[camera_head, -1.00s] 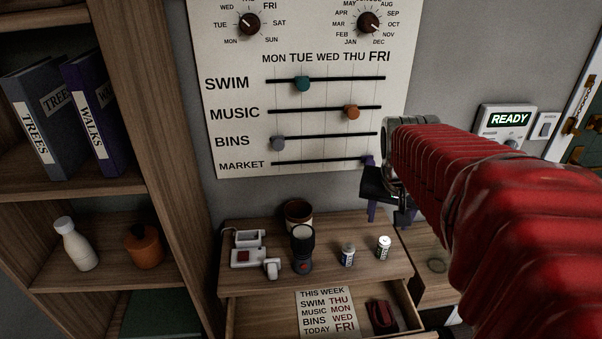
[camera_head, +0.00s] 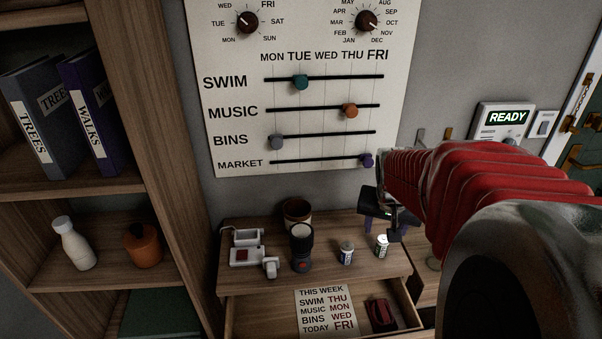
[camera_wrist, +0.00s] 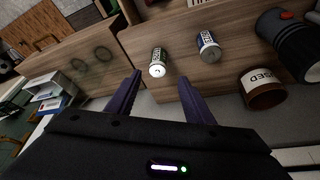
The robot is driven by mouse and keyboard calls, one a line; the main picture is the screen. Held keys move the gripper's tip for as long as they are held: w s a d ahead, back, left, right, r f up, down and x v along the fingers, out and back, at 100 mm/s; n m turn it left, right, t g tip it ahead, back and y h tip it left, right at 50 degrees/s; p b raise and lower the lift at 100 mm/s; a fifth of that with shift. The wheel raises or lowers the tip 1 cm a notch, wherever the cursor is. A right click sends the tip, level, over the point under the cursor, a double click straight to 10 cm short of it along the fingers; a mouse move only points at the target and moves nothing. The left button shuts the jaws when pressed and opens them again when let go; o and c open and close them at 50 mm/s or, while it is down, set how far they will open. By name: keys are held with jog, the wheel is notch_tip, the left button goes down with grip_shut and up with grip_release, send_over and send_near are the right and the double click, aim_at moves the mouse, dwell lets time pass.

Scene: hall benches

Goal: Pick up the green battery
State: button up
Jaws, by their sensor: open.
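The green battery (camera_head: 381,246) stands upright near the right end of the low cabinet's wooden top, with a pale end and a green label. In the wrist view the green battery (camera_wrist: 158,62) lies between the lines of my two purple fingers, just beyond their tips. My gripper (camera_head: 385,230) is open and empty, beside and above it; its spread fingers (camera_wrist: 160,80) also show in the wrist view. A blue battery (camera_head: 346,253) stands just left of the green one and also shows in the wrist view (camera_wrist: 208,46). I cannot tell whether a finger touches the green battery.
Below, an open drawer (camera_head: 262,315) holds a note (camera_head: 326,313) and a dark red object (camera_head: 381,312).

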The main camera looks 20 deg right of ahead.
aim_at(384, 238)
jog(key=shift+w+d+f, duration=0.1)
jog(key=shift+f, duration=0.3)
jog(key=shift+f, duration=0.1)
jog(key=shift+s+x, duration=0.15)
jog(key=shift+x, duration=1.1)
jog(key=shift+s+x, duration=0.15)
jog(key=shift+x, duration=1.1)
jog(key=shift+d, duration=0.15)
jog(key=shift+c, duration=0.5)
grip_shut()
